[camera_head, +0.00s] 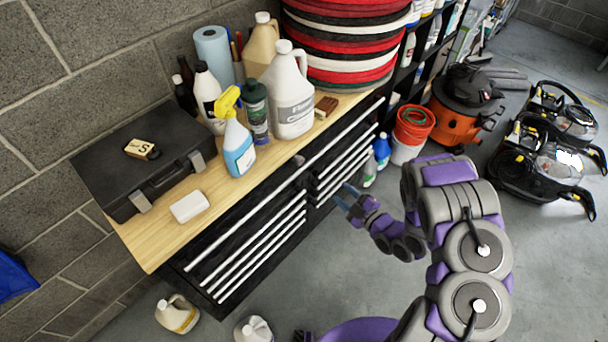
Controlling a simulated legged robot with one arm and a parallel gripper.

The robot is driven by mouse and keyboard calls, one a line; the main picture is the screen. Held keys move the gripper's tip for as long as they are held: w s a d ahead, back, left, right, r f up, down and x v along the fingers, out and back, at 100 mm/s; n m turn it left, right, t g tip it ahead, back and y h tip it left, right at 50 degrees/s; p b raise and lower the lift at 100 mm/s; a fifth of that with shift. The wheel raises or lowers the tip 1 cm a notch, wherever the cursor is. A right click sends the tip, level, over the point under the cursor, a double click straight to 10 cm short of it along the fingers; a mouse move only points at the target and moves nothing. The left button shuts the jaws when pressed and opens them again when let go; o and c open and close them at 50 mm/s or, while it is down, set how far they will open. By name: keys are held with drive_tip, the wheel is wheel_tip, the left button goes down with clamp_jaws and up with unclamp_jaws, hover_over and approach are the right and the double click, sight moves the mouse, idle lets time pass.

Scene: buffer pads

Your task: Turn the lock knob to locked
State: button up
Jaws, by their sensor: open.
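The black tool chest (235,238) stands under a wooden top, with rows of silver drawer handles. A small grey knob-like piece (299,160) sits on its upper front, near the middle; it looks like the lock knob, but it is too small to tell which way it is turned. My gripper (347,194) is in front of the chest's right-hand drawers, below and to the right of that piece and apart from it. Its fingers are open and point toward the chest. Nothing shows between them.
On the wooden top (155,250) are a black case (125,185), a spray bottle (238,150), jugs and stacked round pads (345,40). A red bucket (410,130) and an orange vacuum (465,110) stand right of the chest.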

drive_tip(key=s+a+y, duration=0.1)
drive_tip(key=s, duration=0.1)
approach(301, 163)
drive_tip(key=shift+t, duration=0.4)
drive_tip(key=x, duration=0.8)
drive_tip(key=shift+w+a+f+b, duration=0.1)
drive_tip(key=shift+a+f+b, duration=0.05)
drive_tip(key=shift+f+b, duration=0.25)
drive_tip(key=shift+r, duration=0.1)
drive_tip(key=c, duration=0.7)
